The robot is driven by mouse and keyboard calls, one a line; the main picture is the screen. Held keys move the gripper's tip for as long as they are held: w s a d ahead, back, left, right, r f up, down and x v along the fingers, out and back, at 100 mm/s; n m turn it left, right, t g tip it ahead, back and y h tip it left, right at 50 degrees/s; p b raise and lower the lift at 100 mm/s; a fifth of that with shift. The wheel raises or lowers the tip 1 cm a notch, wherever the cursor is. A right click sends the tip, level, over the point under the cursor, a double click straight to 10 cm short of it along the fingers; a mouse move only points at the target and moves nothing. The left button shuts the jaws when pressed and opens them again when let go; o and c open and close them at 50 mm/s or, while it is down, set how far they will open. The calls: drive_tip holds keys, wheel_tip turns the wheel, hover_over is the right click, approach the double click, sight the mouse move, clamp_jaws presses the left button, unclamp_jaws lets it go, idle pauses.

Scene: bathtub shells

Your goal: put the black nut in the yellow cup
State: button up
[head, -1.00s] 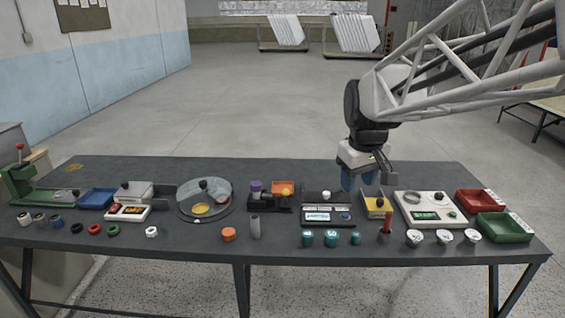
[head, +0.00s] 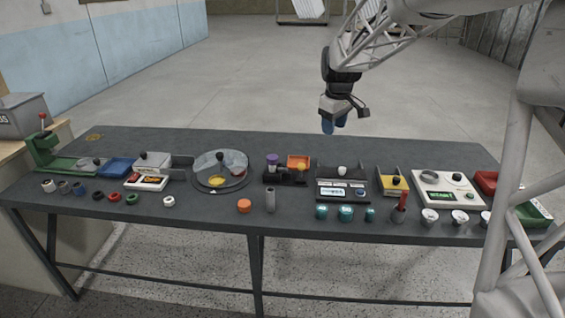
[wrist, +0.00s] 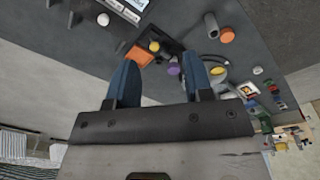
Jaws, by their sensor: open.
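The black nut (head: 98,195) is a small dark ring lying on the table's front left, beside a red nut (head: 114,197) and a green nut (head: 131,198). A shallow round yellow cup (head: 217,181) sits in a round grey dish (head: 207,187) with a dark knob, left of the table's middle. The yellow cup also shows in the wrist view (wrist: 218,71), just right of a finger. My gripper (head: 333,124) is raised above the table's back edge, right of the dish. Its blue fingers are apart and empty in the wrist view (wrist: 160,62).
A purple-topped post and an orange tray (head: 298,162) stand right of the dish. A grey upright cylinder (head: 270,201) and an orange puck (head: 244,206) are in front. A grey box (head: 152,160) and blue tray (head: 116,167) stand behind the nuts.

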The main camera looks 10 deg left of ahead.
drive_tip(key=w+a+f+n, duration=0.2)
drive_tip(key=w+a+f, duration=0.25)
drive_tip(key=w, duration=0.35)
drive_tip(key=w+a+f+n, duration=0.2)
drive_tip(key=w+a+f, duration=0.3)
drive_tip(key=w, duration=0.4)
drive_tip(key=n+g, duration=0.1)
drive_tip(key=n, duration=0.3)
hover_over(281, 165)
wheel_tip(281, 165, down, 16)
drive_tip(key=shift+r, duration=0.15)
drive_tip(key=shift+w+a+f, duration=0.15)
drive_tip(key=shift+w+f, duration=0.05)
drive_tip(key=shift+f, duration=0.1)
drive_tip(key=shift+f, duration=1.3)
drive_tip(key=shift+s+f, duration=0.1)
drive_tip(key=shift+f, duration=2.5)
